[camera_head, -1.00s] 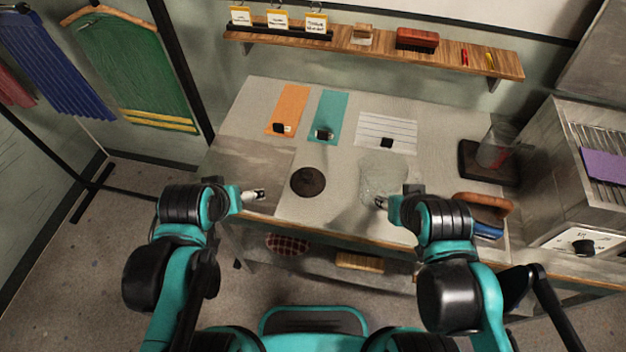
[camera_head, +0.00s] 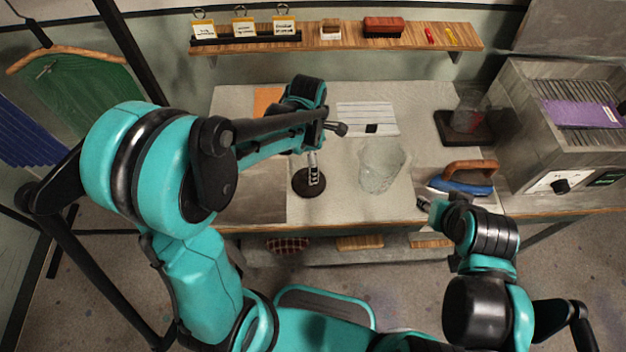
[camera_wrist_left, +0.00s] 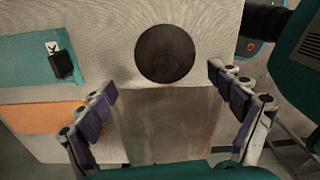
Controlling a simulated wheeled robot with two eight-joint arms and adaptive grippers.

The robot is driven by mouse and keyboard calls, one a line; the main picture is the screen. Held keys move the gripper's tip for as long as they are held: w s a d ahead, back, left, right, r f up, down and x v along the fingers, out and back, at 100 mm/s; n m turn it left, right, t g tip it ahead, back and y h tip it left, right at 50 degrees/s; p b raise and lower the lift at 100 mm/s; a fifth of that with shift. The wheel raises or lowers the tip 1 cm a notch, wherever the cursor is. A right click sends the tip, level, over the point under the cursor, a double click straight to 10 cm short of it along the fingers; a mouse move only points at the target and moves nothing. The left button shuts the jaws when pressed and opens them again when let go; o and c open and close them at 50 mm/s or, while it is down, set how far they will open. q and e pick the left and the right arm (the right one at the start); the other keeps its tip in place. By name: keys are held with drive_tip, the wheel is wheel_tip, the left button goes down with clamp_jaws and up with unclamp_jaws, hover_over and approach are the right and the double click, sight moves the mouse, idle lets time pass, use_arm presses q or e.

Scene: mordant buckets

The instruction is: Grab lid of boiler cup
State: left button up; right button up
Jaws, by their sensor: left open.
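A dark brown round lid (camera_head: 310,190) lies flat on the pale table; it also shows in the left wrist view (camera_wrist_left: 165,53), with a darker round patch at its middle. My left gripper (camera_head: 313,178) points down over the lid in the head view and covers part of it. In the left wrist view my left gripper (camera_wrist_left: 163,88) has its purple-padded fingers spread wide, with nothing between them, and the lid beyond the tips. A clear glass vessel (camera_head: 382,168) stands right of the lid. My right gripper (camera_head: 424,203) is by the table's front edge; its fingers are too small to read.
A blue iron (camera_head: 460,187) with a wooden handle sits near my right gripper. A glass jug (camera_head: 468,112) stands on a dark base (camera_head: 464,131) at the back right. A metal heater box (camera_head: 555,140) is at the right. A wall shelf (camera_head: 350,38) runs behind the table.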

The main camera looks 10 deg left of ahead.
use_arm(q)
wheel_tip(320, 180, down, 6)
drive_tip(key=shift+s+f+b, duration=0.15)
drive_tip(key=shift+f+b, duration=0.1)
drive_tip(key=shift+b, duration=0.8)
drive_tip(key=shift+s, duration=0.1)
drive_tip(key=c, duration=1.7)
drive_tip(key=shift+s+r, duration=0.1)
clamp_jaws()
